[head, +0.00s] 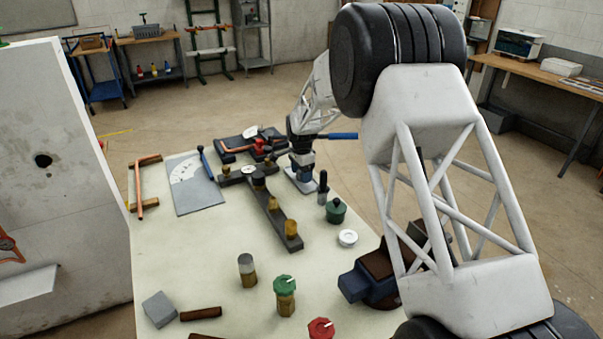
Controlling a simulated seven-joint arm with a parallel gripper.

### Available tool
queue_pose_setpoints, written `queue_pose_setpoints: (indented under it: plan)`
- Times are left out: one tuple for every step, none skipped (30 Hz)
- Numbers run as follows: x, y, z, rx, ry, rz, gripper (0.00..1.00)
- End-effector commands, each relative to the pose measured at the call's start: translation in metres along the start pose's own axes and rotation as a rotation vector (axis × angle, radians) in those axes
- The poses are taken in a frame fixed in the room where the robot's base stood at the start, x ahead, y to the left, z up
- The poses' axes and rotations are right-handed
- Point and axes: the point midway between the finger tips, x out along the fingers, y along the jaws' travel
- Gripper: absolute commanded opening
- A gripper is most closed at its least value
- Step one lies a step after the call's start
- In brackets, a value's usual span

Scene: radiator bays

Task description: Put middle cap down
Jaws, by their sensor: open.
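My gripper (302,158) is at the far right side of the table, at the end of my forearm. It is open, but its fingertips are small and hard to make out. I cannot tell which cap is the middle one. A green cap with a white mark (285,284) sits on a brass valve at the front. A red cap (321,328) is at the bottom edge. A white round cap (348,238) and a dark green knobbed one (336,211) are at the right. A dark bar (277,215) carries several brass fittings. These caps are all apart from my gripper.
The pale table (190,255) has free room at its left front. A grey block (160,309), a brown cylinder (201,313) and a blue vise (368,284) stand near the front. A grey plate (195,190) and copper pipe (140,190) lie at the back left.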

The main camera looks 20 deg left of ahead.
Motion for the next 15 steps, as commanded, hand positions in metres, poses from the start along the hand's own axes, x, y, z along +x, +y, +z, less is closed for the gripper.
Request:
queue_pose_setpoints:
  plan:
    - [0.0, 0.0, 0.0, 0.0, 0.0, 0.0, 0.65]
    - [0.0, 0.0, 0.0, 0.0, 0.0, 0.0, 0.65]
    - [-0.001, 0.0, 0.0, 0.0, 0.0, 0.0, 0.65]
    - [-0.001, 0.0, 0.0, 0.0, 0.0, 0.0, 0.65]
    - [-0.002, 0.0, 0.0, 0.0, 0.0, 0.0, 0.65]
    - [-0.003, 0.0, 0.0, 0.0, 0.0, 0.0, 0.65]
    - [-0.004, 0.0, 0.0, 0.0, 0.0, 0.0, 0.65]
    - [-0.006, 0.0, 0.0, 0.0, 0.0, 0.0, 0.65]
    - [-0.008, 0.0, 0.0, 0.0, 0.0, 0.0, 0.65]
    - [-0.011, 0.0, 0.0, 0.0, 0.0, 0.0, 0.65]
    - [-0.013, 0.0, 0.0, 0.0, 0.0, -0.001, 0.65]
    - [-0.017, 0.0, 0.0, 0.0, 0.0, -0.001, 0.65]
    - [-0.021, 0.0, 0.0, 0.0, 0.001, -0.002, 0.65]
    - [-0.024, 0.0, 0.0, 0.0, 0.001, -0.002, 0.65]
    - [-0.029, 0.0, 0.0, 0.0, 0.001, -0.003, 0.65]
